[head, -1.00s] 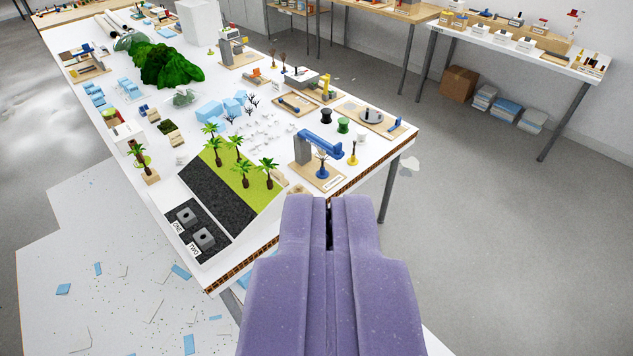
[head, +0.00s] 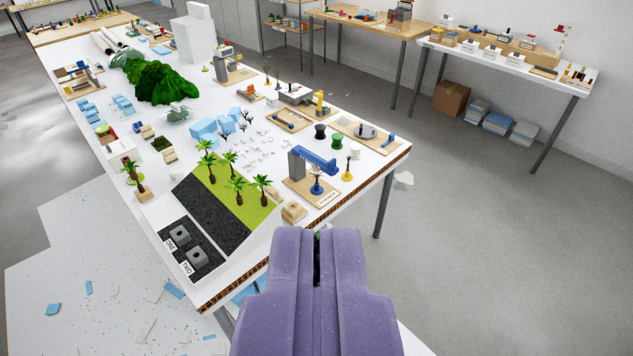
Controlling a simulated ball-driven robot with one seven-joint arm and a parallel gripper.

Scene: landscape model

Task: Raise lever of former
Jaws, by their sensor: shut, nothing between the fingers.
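A device on a wooden base, with a grey upright block and a long blue lever arm (head: 317,162), stands near the right edge of the white table. A small label (head: 327,198) on its base is too small to read, so I cannot tell for sure that this is the former. The blue arm sticks out to the right from the top of the block, roughly level. My purple gripper (head: 317,235) is shut and empty. It appears in front of the device, lower in the picture and apart from it.
A sloped black and green panel with palm trees (head: 236,190) stands left of the device. A small wooden piece (head: 294,212) lies at the table's near edge. Green and black spools (head: 336,140) stand behind. Open floor (head: 480,250) lies right of the table.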

